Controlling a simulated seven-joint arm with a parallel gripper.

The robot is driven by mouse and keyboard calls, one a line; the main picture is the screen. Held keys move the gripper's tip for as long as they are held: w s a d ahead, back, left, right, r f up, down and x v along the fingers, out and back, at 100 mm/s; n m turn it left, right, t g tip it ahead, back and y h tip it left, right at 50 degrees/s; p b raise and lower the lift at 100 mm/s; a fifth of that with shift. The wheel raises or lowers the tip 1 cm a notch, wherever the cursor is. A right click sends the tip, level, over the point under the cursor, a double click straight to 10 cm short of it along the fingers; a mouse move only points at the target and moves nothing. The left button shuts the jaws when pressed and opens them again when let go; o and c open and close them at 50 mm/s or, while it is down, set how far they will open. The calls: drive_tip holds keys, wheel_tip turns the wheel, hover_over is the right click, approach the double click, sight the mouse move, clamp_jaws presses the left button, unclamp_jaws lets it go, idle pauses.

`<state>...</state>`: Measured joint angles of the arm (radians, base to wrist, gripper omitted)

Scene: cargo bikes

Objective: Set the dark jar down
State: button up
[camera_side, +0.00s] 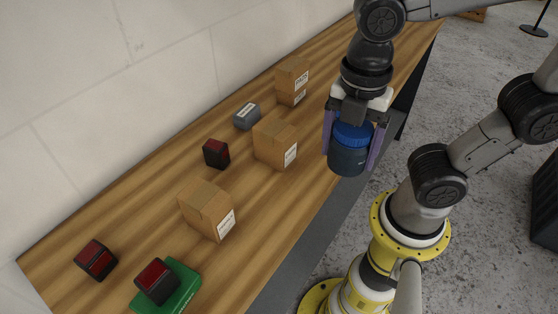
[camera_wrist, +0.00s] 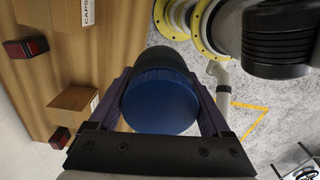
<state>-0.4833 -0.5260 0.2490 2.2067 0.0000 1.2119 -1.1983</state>
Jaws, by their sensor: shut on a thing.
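The dark jar (camera_side: 347,158) is dark blue with a bright blue lid, and it is upright. My gripper (camera_side: 350,153) is shut on it, with one purple finger on each side. In the side view the jar appears over the front edge of the wooden table (camera_side: 282,208), and its height above the table is hard to judge. In the wrist view the blue lid (camera_wrist: 160,103) fills the space between the two fingers (camera_wrist: 160,105), with floor and the table edge around it. The jar's underside is hidden there.
Cardboard boxes (camera_side: 207,209) (camera_side: 275,143) (camera_side: 292,81), a grey box (camera_side: 247,116) and dark red-topped blocks (camera_side: 216,153) (camera_side: 96,260) stand on the table. Another such block (camera_side: 157,281) rests on a green box (camera_side: 178,296). Bare wood shows between them and along the front.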

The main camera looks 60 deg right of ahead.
drive_tip(key=shift+r, duration=0.25)
drive_tip(key=w+a+r+n, duration=0.1)
drive_tip(key=w+a+r, duration=0.3)
drive_tip(key=w+a, duration=0.45)
drive_tip(key=w+a+r, duration=0.3)
drive_tip(key=w+a, duration=0.2)
drive_tip(key=w, duration=0.7)
drive_tip(key=w+a+f, duration=0.7)
drive_tip(key=w, duration=0.2)
drive_tip(key=shift+n, duration=0.4)
drive_tip(key=f, duration=0.2)
drive_tip(key=a+f, duration=0.1)
drive_tip(key=f, duration=0.2)
drive_tip(key=a+f, duration=0.1)
drive_tip(key=f, duration=0.2)
drive_tip(key=shift+w+f, duration=0.2)
drive_tip(key=shift+w, duration=0.2)
drive_tip(key=shift+f, duration=2.4)
